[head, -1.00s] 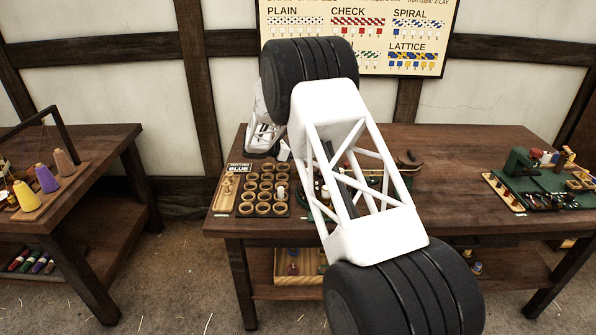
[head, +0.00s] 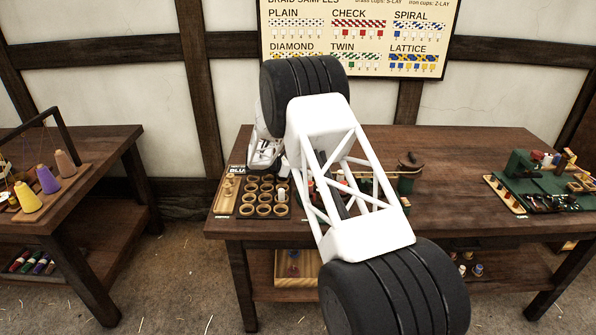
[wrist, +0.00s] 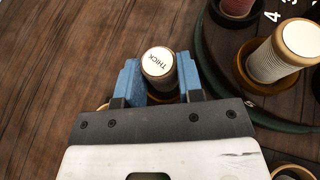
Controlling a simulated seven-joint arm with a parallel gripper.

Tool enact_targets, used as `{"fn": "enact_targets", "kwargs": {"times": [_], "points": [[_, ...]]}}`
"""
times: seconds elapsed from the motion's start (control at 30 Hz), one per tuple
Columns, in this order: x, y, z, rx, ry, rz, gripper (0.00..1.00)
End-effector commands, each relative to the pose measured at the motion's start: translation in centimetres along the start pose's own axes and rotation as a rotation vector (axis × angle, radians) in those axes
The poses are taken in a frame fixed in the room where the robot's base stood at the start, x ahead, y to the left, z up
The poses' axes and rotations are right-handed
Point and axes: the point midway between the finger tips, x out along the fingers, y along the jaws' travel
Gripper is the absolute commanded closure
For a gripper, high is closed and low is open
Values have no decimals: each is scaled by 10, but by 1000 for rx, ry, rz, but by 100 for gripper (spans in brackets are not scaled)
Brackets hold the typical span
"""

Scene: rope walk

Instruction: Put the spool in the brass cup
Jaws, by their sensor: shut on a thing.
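My gripper (wrist: 158,80) has blue pads shut on the sides of a spool (wrist: 157,66). The spool has a white top marked THICK and a brownish body, and it points up toward the wrist camera. In the head view the gripper end is near the left of the table, largely hidden by my arm. A thin golden rim (wrist: 103,106) shows beside the left finger, mostly covered; I cannot tell if it belongs to a brass cup. Another golden ring (wrist: 292,172) is at the lower right of the wrist view.
A round green-edged stand (wrist: 215,75) lies right of the gripper, with a pale wound spool (wrist: 275,58) in a golden cup and a red spool (wrist: 236,8). A rack of round holders (head: 265,197) is at table left. Bare wood lies left in the wrist view.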

Motion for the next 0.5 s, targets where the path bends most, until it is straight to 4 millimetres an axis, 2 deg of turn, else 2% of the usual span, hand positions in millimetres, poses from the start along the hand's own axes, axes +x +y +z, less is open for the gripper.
{"fn": "enact_targets", "kwargs": {"times": [0.13, 0.5], "points": [[3, 0, -8, 2, 0, 0, 88], [4, 0, -10, 1, 0, 0, 88]]}}
